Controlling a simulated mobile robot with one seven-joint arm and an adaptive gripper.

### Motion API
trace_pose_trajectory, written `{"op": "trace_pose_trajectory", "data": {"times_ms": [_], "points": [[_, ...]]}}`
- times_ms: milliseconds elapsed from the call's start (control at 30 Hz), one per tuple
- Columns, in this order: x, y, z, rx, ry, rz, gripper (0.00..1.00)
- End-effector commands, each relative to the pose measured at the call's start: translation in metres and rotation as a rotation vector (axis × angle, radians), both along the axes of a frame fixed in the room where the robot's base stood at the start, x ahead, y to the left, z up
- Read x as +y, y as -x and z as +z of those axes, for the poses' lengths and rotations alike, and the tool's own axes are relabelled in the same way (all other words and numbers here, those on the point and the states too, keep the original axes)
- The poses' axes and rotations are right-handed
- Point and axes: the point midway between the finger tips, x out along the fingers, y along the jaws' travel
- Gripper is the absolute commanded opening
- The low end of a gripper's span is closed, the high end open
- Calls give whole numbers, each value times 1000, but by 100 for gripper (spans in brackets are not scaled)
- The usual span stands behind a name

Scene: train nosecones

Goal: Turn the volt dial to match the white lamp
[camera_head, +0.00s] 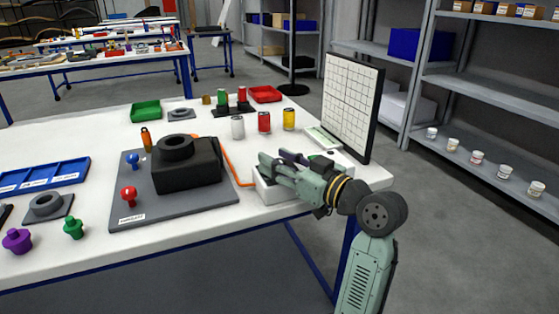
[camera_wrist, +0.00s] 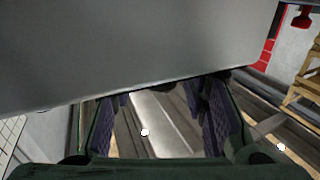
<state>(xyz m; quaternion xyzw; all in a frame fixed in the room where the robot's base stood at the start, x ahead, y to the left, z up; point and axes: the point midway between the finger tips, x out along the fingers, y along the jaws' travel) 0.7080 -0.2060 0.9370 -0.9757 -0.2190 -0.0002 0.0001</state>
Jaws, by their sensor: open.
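A white box (camera_head: 268,193) with an orange cable stands at the right end of the table; my arm covers much of its top. I cannot make out the volt dial or any marks on it. No lit white lamp can be told for certain. My gripper (camera_head: 277,160) is open over the box and points left, its fingers apart with dark purple pads. In the wrist view, my gripper (camera_wrist: 163,105) shows both fingers spread with no thing clearly held between them. A large plain grey surface fills the top of that view and hides what is beyond.
A gridded white board (camera_head: 350,105) stands upright just behind the box. White, red (camera_head: 264,122) and yellow cylinders stand behind my gripper. A black block with a ring (camera_head: 185,165) sits on a grey plate to the left. Grey shelves (camera_head: 480,95) stand at the right.

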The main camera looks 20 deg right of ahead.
Motion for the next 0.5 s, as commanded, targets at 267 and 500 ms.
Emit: {"op": "trace_pose_trajectory", "data": {"times_ms": [267,500], "points": [[-2,3,0,0,0,-1,41],[-19,38,0,-1,0,-4,41]]}}
